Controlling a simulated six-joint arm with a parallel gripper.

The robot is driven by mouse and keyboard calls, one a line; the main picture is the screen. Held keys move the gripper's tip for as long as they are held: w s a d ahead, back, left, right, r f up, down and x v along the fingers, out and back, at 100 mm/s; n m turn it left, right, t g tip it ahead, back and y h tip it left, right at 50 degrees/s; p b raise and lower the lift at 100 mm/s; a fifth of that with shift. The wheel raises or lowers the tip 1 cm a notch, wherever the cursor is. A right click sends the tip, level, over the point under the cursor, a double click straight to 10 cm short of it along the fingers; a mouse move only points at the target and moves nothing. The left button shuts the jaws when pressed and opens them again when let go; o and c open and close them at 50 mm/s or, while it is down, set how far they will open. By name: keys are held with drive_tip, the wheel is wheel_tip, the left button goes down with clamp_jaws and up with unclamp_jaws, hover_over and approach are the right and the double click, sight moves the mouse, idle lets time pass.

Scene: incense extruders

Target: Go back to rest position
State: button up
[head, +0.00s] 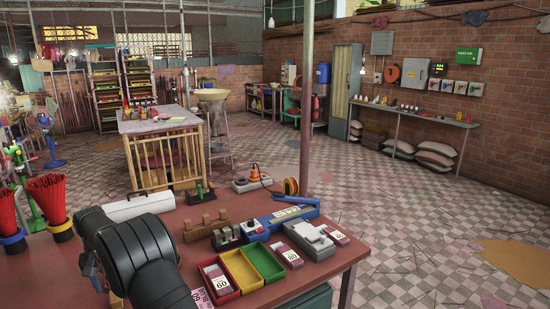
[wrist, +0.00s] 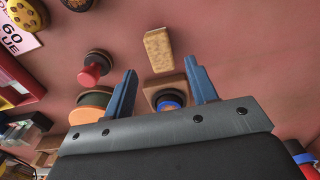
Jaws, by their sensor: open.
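My gripper (wrist: 163,82) shows in the wrist view with its two blue fingers spread apart and nothing between the tips. A tan block (wrist: 159,50) lies beyond the fingertips on the reddish tabletop. A round piece with a blue ring (wrist: 170,101) on a brown block is seen between the fingers, lower in the picture. A red knob on a dark base (wrist: 92,72) and an orange disc (wrist: 97,98) are left of the fingers. In the head view my black arm stands over the table's front left, and the gripper is hidden.
The red table (head: 350,255) holds a red tray (head: 218,294), green tray (head: 240,273) and yellow tray (head: 265,264). A grey device (head: 303,240), a blue tool (head: 290,213) and wooden blocks (head: 205,226) stand nearby. Red incense bundles (head: 48,195) are at left. Tiled floor at right is open.

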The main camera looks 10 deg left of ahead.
wheel_tip(320, 180, up, 6)
drive_tip(key=f, duration=0.1)
wheel_tip(320, 180, down, 11)
drive_tip(key=shift+f, duration=0.15)
wheel_tip(320, 180, up, 4)
drive_tip(key=shift+f, duration=0.1)
drive_tip(key=w+d+r, duration=0.6)
drive_tip(key=d+r, duration=0.1)
drive_tip(key=d, duration=0.3)
drive_tip(key=w+d+m, duration=0.2)
drive_tip(key=w+d, duration=0.8)
drive_tip(key=d, duration=0.5)
drive_tip(key=w+d+f+m, duration=0.1)
drive_tip(key=w+d, duration=0.2)
drive_tip(key=d, duration=1.5)
drive_tip(key=w+d+f+m, duration=0.1)
drive_tip(key=w+d+m, duration=0.1)
drive_tip(key=d, duration=1.7)
drive_tip(key=shift+w+d+m, duration=0.25)
drive_tip(key=shift+w+m, duration=0.05)
drive_tip(key=shift+w, duration=0.1)
drive_tip(key=shift+o, duration=0.5)
